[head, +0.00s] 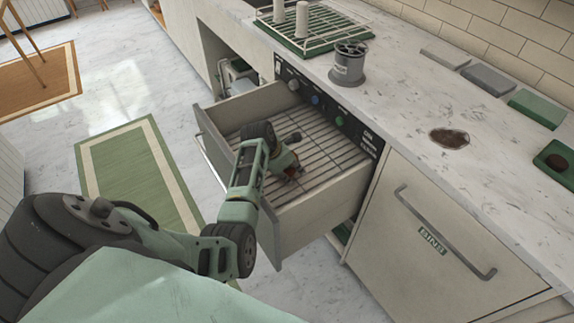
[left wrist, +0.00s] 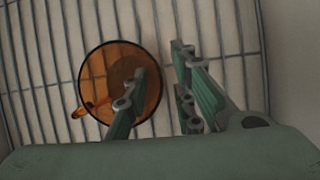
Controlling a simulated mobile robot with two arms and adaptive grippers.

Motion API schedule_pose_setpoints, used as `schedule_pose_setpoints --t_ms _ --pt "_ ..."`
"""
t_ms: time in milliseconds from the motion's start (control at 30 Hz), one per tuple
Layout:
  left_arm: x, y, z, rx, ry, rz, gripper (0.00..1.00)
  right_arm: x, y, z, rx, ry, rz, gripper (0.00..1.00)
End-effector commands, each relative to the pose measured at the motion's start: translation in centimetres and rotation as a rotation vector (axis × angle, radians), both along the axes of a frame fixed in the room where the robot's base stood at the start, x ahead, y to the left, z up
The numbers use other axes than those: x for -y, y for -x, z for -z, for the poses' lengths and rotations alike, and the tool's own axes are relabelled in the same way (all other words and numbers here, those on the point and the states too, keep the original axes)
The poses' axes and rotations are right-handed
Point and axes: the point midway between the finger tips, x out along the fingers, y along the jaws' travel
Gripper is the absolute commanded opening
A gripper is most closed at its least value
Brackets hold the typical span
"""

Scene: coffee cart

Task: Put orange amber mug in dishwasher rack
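The orange amber mug (left wrist: 106,72) is see-through with a dark rim. In the left wrist view I look down into it, with its handle at the lower left. It is over the wire rack (left wrist: 45,60); I cannot tell whether it is tilted. My left gripper (left wrist: 160,75) is open, one finger over or inside the mug and the other outside its right side. In the head view, my left gripper (head: 291,168) is down inside the pulled-out dishwasher drawer (head: 300,235) and largely hides the mug. My right gripper is not in view.
The counter (head: 400,95) above holds a drying rack (head: 315,25), a grey container (head: 348,65) and several flat pads. A bin door (head: 440,245) is right of the drawer. The drawer walls surround the rack. Floor with a green rug (head: 135,170) is open at left.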

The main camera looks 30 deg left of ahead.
Motion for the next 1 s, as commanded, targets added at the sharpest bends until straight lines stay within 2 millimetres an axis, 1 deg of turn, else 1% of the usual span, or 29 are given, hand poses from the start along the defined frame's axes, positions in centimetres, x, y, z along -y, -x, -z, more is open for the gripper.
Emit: schedule_pose_setpoints --t_ms 167,400,500,600,767,1000 --pt "-0.4 0.9 -2.4 0.003 -0.002 -0.002 0.23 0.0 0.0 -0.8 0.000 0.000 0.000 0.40" --pt "-1.2 3.0 -7.1 0.003 -0.002 -0.002 0.23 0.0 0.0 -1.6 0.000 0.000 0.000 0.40" --pt "-1.4 3.8 -8.6 0.003 -0.002 -0.001 0.23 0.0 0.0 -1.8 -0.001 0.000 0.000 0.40" --pt "-1.6 4.3 -9.7 0.003 -0.001 -0.001 0.23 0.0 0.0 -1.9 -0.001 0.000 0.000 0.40" --pt "-1.8 4.7 -10.5 0.001 0.000 0.000 0.23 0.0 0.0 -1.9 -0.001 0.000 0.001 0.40" --pt "-1.8 4.8 -10.6 0.000 -0.001 0.000 0.23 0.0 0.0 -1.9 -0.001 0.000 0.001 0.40"
